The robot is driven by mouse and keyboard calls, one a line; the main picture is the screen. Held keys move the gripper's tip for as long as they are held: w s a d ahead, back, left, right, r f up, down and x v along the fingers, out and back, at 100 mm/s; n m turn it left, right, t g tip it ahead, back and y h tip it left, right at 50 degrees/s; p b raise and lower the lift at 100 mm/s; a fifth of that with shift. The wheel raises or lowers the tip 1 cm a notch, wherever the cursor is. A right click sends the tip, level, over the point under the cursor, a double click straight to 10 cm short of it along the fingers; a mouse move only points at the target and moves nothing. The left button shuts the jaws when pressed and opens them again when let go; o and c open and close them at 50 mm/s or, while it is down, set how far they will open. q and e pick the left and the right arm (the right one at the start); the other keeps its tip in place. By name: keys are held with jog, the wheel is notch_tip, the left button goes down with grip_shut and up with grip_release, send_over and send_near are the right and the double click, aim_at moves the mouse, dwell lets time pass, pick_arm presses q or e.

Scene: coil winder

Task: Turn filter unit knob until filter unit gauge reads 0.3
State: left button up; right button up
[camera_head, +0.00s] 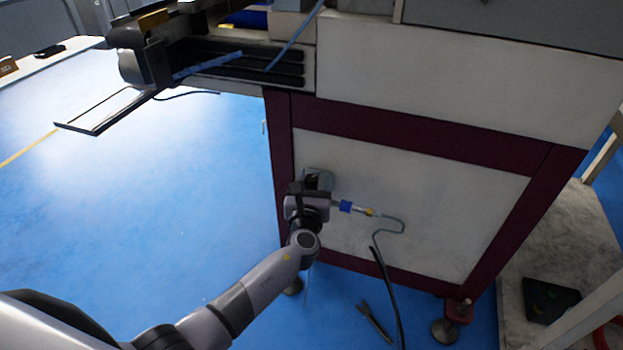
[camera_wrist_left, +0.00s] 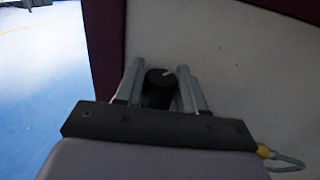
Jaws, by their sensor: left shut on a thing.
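The filter unit is mounted low on the white side panel of the machine, mostly hidden behind my left gripper (camera_head: 318,178) in the head view. In the left wrist view, its black round knob (camera_wrist_left: 157,88) with a pale mark on top sits between the two fingers of my left gripper (camera_wrist_left: 160,88), which is shut on it. A blue and brass fitting (camera_head: 352,208) comes out of the unit to the right. I cannot make out the gauge or its reading in either view. My right gripper is not in view.
A thin hose (camera_head: 390,225) curves from the fitting down toward the floor. Dark red frame bars (camera_head: 281,150) border the white panel (camera_head: 440,215). A grey flat plate (camera_head: 105,110) juts out at upper left. Blue floor (camera_head: 150,210) to the left is open.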

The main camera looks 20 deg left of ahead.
aim_at(311, 185)
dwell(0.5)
pick_arm(q)
jog(key=o, duration=0.9)
jog(key=shift+o, duration=0.2)
jog(key=shift+s, duration=0.1)
jog(key=shift+s+d, duration=0.1)
jog(key=shift+s, duration=0.25)
jog(key=p+v, duration=0.2)
jog(key=v, duration=0.3)
jog(key=shift+s, duration=0.2)
jog(key=shift+s+d, duration=0.15)
jog(key=shift+s, duration=0.25)
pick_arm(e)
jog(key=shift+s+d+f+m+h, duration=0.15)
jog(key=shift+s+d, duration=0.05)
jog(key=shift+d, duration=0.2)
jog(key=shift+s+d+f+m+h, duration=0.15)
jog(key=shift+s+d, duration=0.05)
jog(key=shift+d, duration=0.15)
